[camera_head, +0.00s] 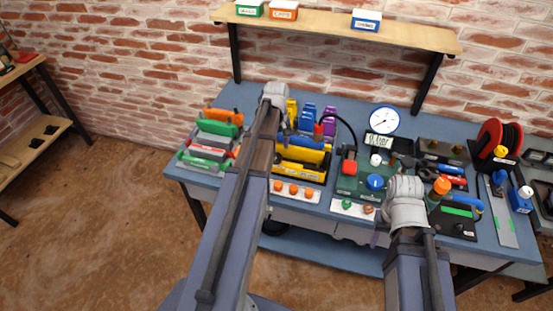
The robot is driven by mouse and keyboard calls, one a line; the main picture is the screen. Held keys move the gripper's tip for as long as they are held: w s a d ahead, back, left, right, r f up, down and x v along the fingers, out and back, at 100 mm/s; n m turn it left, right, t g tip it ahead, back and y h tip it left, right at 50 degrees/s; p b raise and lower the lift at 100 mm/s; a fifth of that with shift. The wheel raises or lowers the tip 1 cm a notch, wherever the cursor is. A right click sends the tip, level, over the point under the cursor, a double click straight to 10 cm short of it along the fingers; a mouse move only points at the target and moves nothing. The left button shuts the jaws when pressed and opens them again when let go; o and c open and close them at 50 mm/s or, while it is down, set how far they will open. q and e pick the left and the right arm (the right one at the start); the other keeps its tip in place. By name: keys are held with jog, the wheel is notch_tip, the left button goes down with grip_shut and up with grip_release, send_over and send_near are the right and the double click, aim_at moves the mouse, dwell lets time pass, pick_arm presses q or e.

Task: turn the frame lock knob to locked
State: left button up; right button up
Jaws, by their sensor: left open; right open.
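Several knobs stand on the blue workbench (225,95), and I cannot read which one is the frame lock knob. A blue knob (375,182) and a white knob (376,160) are on a green unit (350,188). An orange knob (441,186) stands beside my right wrist, near a blue lever (467,202). My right gripper (428,168) is dark, open and just behind the orange knob; contact cannot be told. Lock markings are too small to read.
A round gauge (383,120) stands at the back by a small display (382,141). A red cable reel (498,138) is at the right. Green and orange handled blocks (213,138) fill the left. A wooden shelf (330,25) overhangs the back. The bench is crowded.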

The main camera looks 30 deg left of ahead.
aim_at(276, 159)
pick_arm(q)
notch_tip(276, 159, down, 4)
jog(key=b, duration=0.3)
jog(key=shift+f, duration=0.2)
grip_shut()
dwell(0.5)
